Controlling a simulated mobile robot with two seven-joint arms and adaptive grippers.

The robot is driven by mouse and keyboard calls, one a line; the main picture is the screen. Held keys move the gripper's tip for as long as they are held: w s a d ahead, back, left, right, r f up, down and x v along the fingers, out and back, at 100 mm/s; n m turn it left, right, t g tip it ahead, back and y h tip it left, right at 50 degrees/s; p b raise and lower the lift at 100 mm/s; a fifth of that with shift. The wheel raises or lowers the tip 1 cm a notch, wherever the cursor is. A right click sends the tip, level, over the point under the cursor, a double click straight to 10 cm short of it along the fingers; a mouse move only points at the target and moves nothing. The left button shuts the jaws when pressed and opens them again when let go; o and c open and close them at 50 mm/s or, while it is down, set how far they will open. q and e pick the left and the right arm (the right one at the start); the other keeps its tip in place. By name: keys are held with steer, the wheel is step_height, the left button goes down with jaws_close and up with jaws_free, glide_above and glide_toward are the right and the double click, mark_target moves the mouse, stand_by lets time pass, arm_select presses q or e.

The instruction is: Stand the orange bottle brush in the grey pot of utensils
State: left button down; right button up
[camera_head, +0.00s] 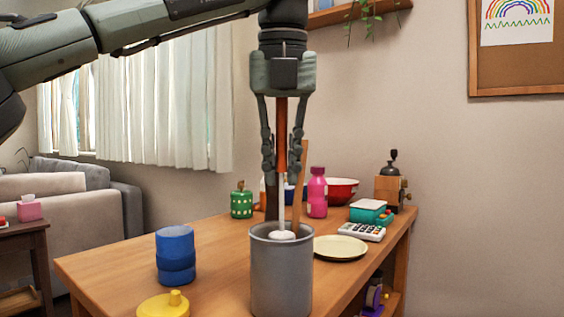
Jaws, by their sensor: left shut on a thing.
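My left gripper (282,165) points straight down above the pot and is shut on the orange handle of the bottle brush (282,135). The brush hangs upright, with its thin white stem below the fingers and its white lower end at the mouth of the grey pot (281,278). I cannot tell how far that end is inside the rim. A wooden utensil handle (299,195) rises from the pot just right of the stem, and a dark utensil (271,200) shows on the left. The pot's inside is mostly hidden. My right gripper is out of view.
A blue container (175,255) and a yellow lid (164,304) lie left of the pot. A pink bottle (317,193), green container (241,203) and red bowl (342,190) stand behind. Tabletop left of the pot is partly clear.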

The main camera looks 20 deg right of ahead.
mark_target(282, 126)
arm_select(q)
steer(key=c, duration=1.4)
jaws_free()
steer(key=v, duration=0.7)
steer(key=shift+r, duration=0.25)
